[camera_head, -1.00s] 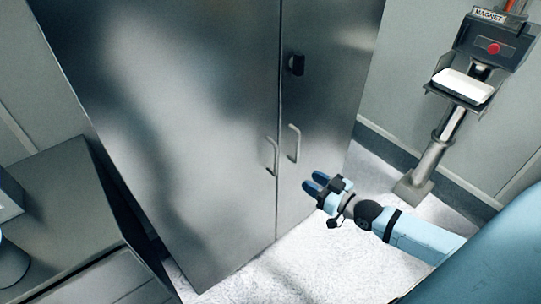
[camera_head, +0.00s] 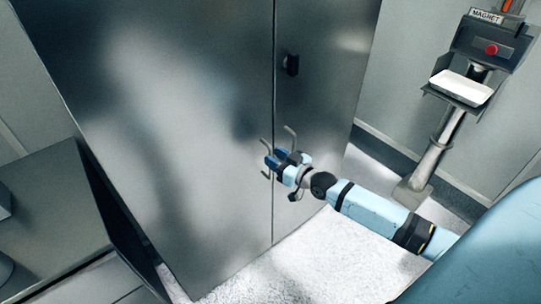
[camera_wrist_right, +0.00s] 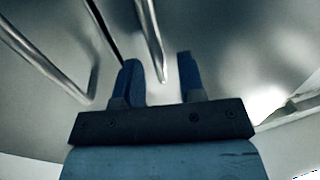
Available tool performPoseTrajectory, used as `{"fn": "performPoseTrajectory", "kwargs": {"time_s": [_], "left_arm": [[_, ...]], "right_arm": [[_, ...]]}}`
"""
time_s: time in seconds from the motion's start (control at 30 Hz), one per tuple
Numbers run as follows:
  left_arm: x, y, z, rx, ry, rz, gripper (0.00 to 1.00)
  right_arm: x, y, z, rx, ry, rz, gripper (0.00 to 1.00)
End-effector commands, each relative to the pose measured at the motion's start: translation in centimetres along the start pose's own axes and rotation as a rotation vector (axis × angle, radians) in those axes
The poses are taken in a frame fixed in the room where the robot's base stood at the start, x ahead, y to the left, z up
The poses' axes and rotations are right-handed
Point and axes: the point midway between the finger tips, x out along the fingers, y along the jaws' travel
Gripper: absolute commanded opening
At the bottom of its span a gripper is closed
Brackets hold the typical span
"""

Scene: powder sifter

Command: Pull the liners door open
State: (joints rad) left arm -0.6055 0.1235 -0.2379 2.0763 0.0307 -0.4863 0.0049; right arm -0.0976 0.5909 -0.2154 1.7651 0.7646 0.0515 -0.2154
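A tall metal cabinet has a wide left door (camera_head: 170,130) and a narrower right door (camera_head: 325,100). No label shows which is the liners door. The right door's bar handle (camera_head: 291,138) rises above my right gripper (camera_head: 270,162), which partly hides the left door's handle (camera_head: 265,147). In the right wrist view my right gripper (camera_wrist_right: 160,75) is open, its blue fingers apart. One handle (camera_wrist_right: 150,35) reaches down into the gap between the fingers; the other handle (camera_wrist_right: 40,62) is to the left, across the door seam. Contact cannot be told. My left gripper is not in view.
A black latch (camera_head: 291,65) sits on the right door above the handles. A grey counter (camera_head: 55,205) stands at the left. A magnet station (camera_head: 490,45) with a white tray (camera_head: 462,88) stands on a post at the right. The pale floor (camera_head: 290,275) before the cabinet is clear.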

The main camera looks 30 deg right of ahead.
Motion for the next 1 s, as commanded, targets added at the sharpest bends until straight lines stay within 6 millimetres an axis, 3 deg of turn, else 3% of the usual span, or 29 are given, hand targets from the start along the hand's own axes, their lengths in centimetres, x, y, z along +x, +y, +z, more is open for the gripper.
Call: {"fn": "performPoseTrajectory", "kwargs": {"time_s": [0.2,0.5,0.67,1.0], "left_arm": [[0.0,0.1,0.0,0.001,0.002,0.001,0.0],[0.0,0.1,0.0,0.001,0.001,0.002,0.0],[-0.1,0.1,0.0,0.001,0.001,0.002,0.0],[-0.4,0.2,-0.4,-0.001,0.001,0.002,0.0]], "right_arm": [[1.9,0.0,0.0,0.0,0.0,0.001,0.37],[2.1,0.0,0.0,-0.001,-0.001,0.0,0.37],[2.1,0.0,0.0,0.0,0.0,0.0,0.02],[1.7,-0.1,-0.2,0.002,0.0,0.009,0.0]]}}
